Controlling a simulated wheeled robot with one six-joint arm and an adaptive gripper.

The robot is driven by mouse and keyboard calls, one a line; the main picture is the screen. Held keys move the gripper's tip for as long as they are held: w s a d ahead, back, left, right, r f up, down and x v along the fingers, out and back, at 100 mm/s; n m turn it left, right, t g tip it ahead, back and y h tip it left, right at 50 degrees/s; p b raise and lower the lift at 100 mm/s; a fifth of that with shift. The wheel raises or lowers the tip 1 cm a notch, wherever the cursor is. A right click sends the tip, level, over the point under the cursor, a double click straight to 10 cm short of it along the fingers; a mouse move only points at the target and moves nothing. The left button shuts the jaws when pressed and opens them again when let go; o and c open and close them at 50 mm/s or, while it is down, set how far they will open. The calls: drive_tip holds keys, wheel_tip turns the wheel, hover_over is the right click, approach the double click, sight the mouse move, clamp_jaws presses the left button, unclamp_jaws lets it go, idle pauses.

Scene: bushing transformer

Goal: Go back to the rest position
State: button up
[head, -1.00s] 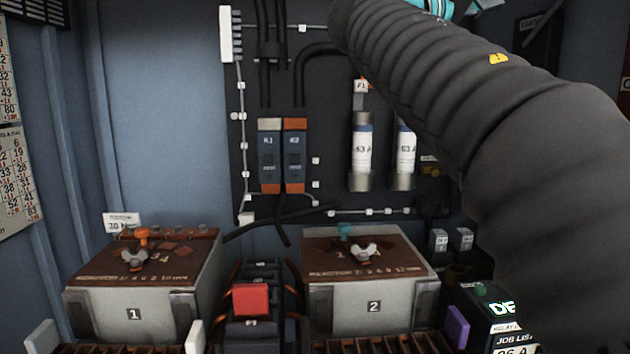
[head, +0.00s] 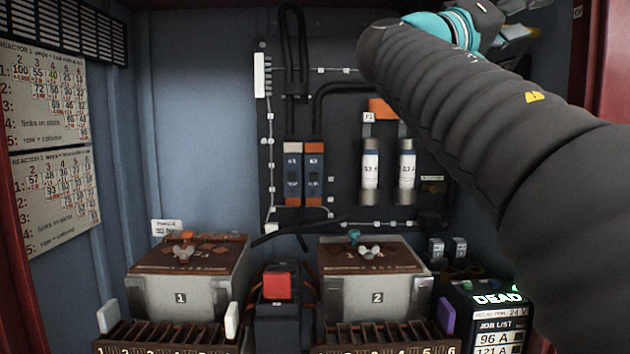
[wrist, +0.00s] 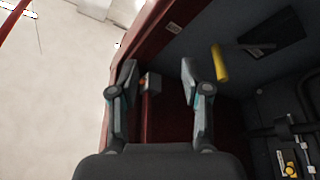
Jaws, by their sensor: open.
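My gripper (wrist: 159,85) shows in the wrist view with its two fingers spread apart and nothing between them. Beyond the fingers are the dark red cabinet edge (wrist: 130,70) and a small grey box (wrist: 151,84). In the head view my arm, in a black ribbed sleeve with a teal joint, crosses the upper right. The gripper fingers cannot be made out there.
Reactor boxes 1 (head: 181,297) and 2 (head: 377,297) stand low in the cabinet, with a red block (head: 277,287) between them. Two fuses (head: 370,165) hang on the back panel. A display (head: 497,299) reads DEAD. A yellow cylinder (wrist: 219,63) is right of my fingers.

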drive_tip(key=w+a+f+n+t+y, duration=0.1)
drive_tip(key=w+f+n+t+y, duration=0.2)
drive_tip(key=f, duration=0.4)
drive_tip(key=w+a+f+n+t+y, duration=0.1)
drive_tip(key=w+a+f+n+y, duration=0.2)
drive_tip(key=w+f, duration=0.4)
wheel_tip(320, 180, down, 16)
drive_tip(key=s+a+n+y, duration=0.1)
drive_tip(key=s+n+y, duration=0.1)
drive_tip(key=n+y, duration=0.3)
drive_tip(key=s+a+f+m+g+y, duration=0.1)
drive_tip(key=s+a+f+y, duration=0.1)
drive_tip(key=s+f, duration=0.6)
drive_tip(key=s+a+f+m+g+y, duration=0.1)
drive_tip(key=s+a+f+y, duration=0.2)
drive_tip(key=s+f, duration=0.5)
drive_tip(key=s+a+f+m+g+y, duration=0.1)
drive_tip(key=s+a+f+g+y, duration=0.1)
drive_tip(key=s+f+y, duration=0.3)
drive_tip(key=s+a+f, duration=0.1)
drive_tip(key=s+f, duration=0.2)
drive_tip(key=f, duration=0.4)
drive_tip(key=shift+s+f+m, duration=0.2)
drive_tip(key=shift+m, duration=0.1)
drive_tip(key=shift+a, duration=0.1)
